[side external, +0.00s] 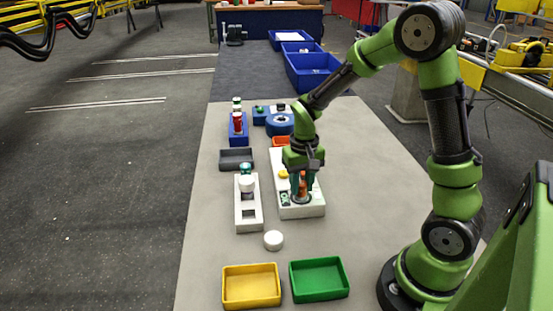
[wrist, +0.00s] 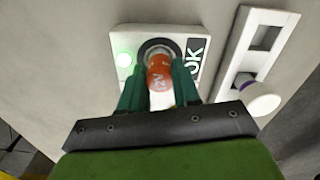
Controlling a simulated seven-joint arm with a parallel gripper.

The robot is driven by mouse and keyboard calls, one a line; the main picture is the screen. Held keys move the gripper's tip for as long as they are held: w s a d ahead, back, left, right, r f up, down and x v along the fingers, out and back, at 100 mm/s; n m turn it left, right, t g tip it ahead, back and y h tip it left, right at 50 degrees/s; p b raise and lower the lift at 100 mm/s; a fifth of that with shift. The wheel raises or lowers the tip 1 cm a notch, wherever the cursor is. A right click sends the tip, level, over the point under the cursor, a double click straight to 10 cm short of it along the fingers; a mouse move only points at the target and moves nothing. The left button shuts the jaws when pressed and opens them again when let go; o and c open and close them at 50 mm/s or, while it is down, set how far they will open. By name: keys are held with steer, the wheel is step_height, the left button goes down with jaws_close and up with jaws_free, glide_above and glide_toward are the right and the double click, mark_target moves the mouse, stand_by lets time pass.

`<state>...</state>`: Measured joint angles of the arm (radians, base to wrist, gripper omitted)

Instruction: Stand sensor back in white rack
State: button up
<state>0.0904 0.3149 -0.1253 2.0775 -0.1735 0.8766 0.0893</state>
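An orange cylinder marked "12V" (wrist: 160,74), apparently the sensor, stands in a round dark-rimmed socket on the white test board (wrist: 128,40). My gripper (wrist: 160,88) points down with its green fingers on both sides of the cylinder, seemingly closed on it. In the side external view my gripper (side external: 300,188) is at the front part of the board (side external: 303,211). The white rack (side external: 248,222) stands just left of the board, with an empty square slot at its front.
The board shows a lit green lamp (wrist: 124,60) and an "OK" panel (wrist: 195,58). A white round piece (side external: 273,240) lies in front. Yellow (side external: 252,304) and green (side external: 320,295) trays are nearest. A dark tray (side external: 236,159) and blue holder (side external: 238,137) stand behind the rack.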

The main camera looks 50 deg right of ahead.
mark_target(301, 184)
steer(key=shift+c, duration=0.9)
steer(key=shift+r, duration=3.3)
steer(key=shift+a+f, duration=0.15)
steer(key=shift+a, duration=0.1)
steer(key=w+a+r+n, duration=0.1)
steer(key=w+a+n, duration=0.6)
steer(key=a, duration=0.5)
steer(key=shift+m, duration=0.5)
steer(key=shift+w+d+f, duration=0.1)
steer(key=shift+w+f, duration=0.1)
steer(key=shift+f, duration=0.95)
steer(key=shift+w+d+f, duration=0.1)
steer(key=shift+w+f, duration=0.05)
steer(key=shift+f, duration=1)
steer(key=shift+f, duration=1)
steer(key=shift+f, duration=0.75)
